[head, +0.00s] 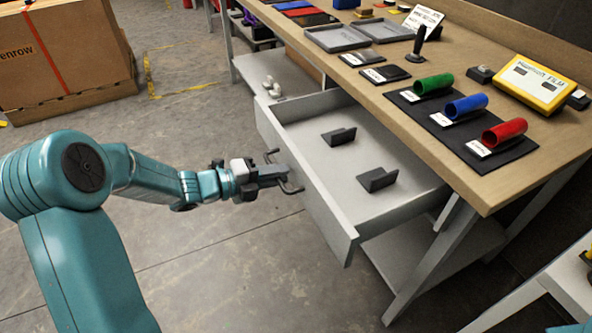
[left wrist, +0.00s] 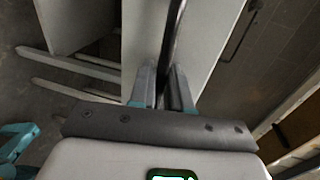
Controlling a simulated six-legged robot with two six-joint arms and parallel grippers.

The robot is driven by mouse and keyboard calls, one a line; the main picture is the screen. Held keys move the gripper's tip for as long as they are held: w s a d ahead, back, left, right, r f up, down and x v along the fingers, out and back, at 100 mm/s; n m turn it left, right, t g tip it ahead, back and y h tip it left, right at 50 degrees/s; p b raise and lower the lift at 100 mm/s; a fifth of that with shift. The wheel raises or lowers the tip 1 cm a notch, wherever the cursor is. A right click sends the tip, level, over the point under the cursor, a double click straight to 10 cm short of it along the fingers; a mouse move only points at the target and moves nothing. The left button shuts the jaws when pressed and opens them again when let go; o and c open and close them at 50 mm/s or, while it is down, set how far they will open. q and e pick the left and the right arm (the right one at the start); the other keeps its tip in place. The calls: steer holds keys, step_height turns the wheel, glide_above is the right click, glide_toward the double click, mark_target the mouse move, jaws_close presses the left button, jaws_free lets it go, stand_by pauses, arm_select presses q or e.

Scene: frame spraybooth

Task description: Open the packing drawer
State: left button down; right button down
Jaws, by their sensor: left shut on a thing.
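The packing drawer (head: 320,200) is light grey and stands well out from under the wooden-topped bench, with its inside in view. Two dark grey brackets (head: 377,180) are on its floor, apart from each other. A dark bar handle (head: 293,190) is on the drawer's front. My left gripper (head: 282,177) is shut on the middle of this handle. In the left wrist view, the dark handle (left wrist: 173,40) runs down between the two fingers of my left gripper (left wrist: 163,88). My right gripper is not in view.
The bench top (head: 450,140) holds green, blue and red tubes on a dark mat, a yellow box (head: 531,84) and grey trays. A grey bench leg (head: 430,265) stands right of the drawer. A cardboard box (head: 60,60) is at far left. The floor before the drawer is clear.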

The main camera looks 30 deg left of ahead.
arm_select(q)
steer(key=shift+f+v, duration=0.15)
steer(key=shift+v, duration=0.5)
steer(key=shift+f+v, duration=0.15)
steer(key=shift+v, duration=0.55)
steer(key=shift+a, duration=0.15)
steer(key=c, duration=1.3)
jaws_free()
steer(key=shift+c, duration=0.2)
steer(key=p+v, duration=0.1)
steer(key=v, duration=1.5)
steer(key=shift+s+p, duration=0.25)
steer(key=shift+p, duration=0.15)
steer(key=shift+w, duration=0.1)
